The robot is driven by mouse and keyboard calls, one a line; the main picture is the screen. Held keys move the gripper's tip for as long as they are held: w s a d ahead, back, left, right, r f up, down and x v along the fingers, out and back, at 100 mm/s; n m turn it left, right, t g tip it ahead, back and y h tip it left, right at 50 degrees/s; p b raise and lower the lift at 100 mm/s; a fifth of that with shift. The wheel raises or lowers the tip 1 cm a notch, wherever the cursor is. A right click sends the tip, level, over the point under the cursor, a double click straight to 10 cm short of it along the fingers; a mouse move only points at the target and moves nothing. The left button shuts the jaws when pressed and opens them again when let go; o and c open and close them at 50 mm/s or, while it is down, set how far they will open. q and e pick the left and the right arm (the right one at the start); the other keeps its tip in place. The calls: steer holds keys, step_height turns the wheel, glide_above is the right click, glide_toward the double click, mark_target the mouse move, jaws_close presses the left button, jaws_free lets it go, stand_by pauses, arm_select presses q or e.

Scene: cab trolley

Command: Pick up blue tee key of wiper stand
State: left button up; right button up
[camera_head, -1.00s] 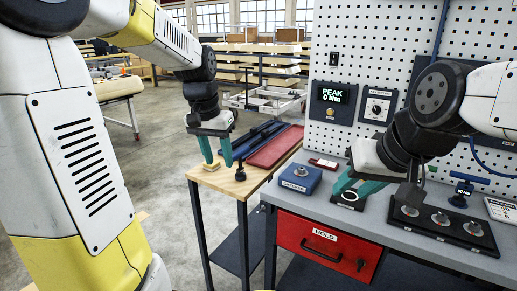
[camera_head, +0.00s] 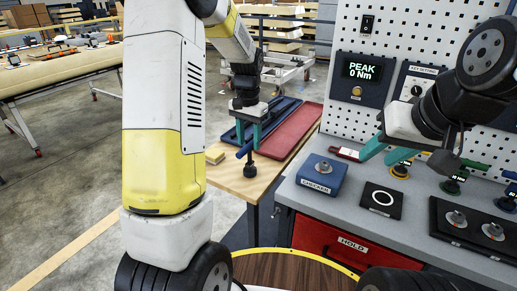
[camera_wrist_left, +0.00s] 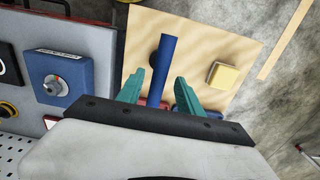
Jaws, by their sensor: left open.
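The blue tee key (camera_head: 243,151) stands upright on the small wooden table, its blue crossbar on top of a dark shaft with a round black foot (camera_head: 250,171). My left gripper (camera_head: 248,140) is open just above and around the crossbar. In the left wrist view the blue bar (camera_wrist_left: 164,62) runs between the two teal fingers (camera_wrist_left: 160,88), with a gap on both sides. Any contact is hard to tell. My right gripper (camera_head: 378,158) is open and empty over the grey bench.
The bench holds a blue checker box (camera_head: 321,175), a black ring pad (camera_head: 381,200), and yellow, green (camera_head: 452,186) and blue handled tools.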

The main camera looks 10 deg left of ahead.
mark_target(250, 147)
arm_select(q)
steer(key=shift+f, duration=1.55)
jaws_close()
